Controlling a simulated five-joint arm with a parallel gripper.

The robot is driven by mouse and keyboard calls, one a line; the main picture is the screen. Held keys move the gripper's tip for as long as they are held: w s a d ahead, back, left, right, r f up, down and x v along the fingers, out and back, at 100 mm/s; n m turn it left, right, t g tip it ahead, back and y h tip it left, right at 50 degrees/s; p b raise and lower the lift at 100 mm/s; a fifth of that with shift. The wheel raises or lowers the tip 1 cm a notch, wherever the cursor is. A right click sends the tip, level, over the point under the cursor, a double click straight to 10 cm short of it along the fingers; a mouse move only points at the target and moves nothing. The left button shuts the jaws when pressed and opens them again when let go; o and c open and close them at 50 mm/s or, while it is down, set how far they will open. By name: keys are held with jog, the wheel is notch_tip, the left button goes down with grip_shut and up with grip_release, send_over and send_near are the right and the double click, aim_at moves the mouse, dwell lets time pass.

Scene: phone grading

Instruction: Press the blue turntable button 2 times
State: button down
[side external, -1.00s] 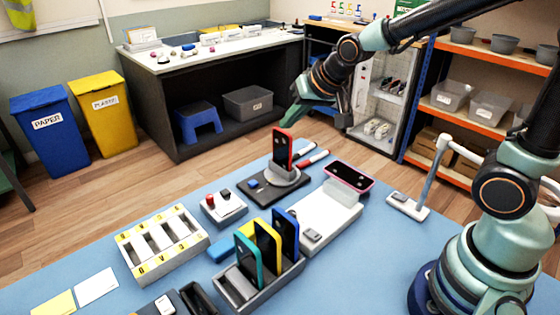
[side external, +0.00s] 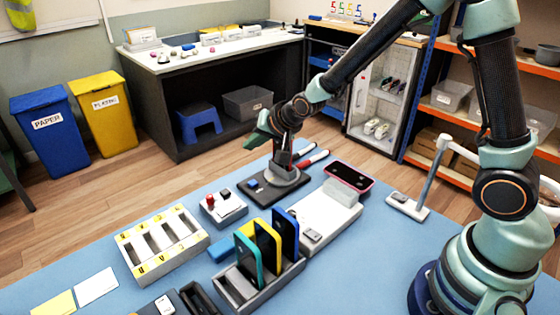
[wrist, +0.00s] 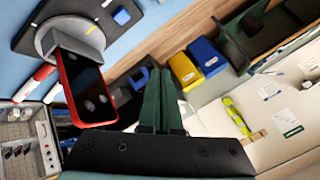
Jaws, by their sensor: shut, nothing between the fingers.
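The blue turntable button (side external: 253,183) sits on the left part of the dark turntable base (side external: 249,197), and also shows at the top of the wrist view (wrist: 122,17). The round grey turntable (wrist: 92,33) carries a red-framed phone (wrist: 86,92), standing upright. My gripper (side external: 251,142) is above and behind the base, apart from the button. In the wrist view its dark green fingers (wrist: 162,75) are together and empty, beside the phone.
Right of the turntable is a white stand with a pink-framed phone (side external: 349,177). In front are a rack (side external: 236,289) of several phones and a small box with a red button (side external: 225,193). Marker pens lie behind the turntable.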

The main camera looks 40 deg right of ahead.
jog(key=shift+f, duration=4.4)
jog(key=shift+f, duration=0.15)
jog(key=shift+f, duration=0.25)
jog(key=shift+f, duration=0.5)
jog(key=shift+r, duration=3.4)
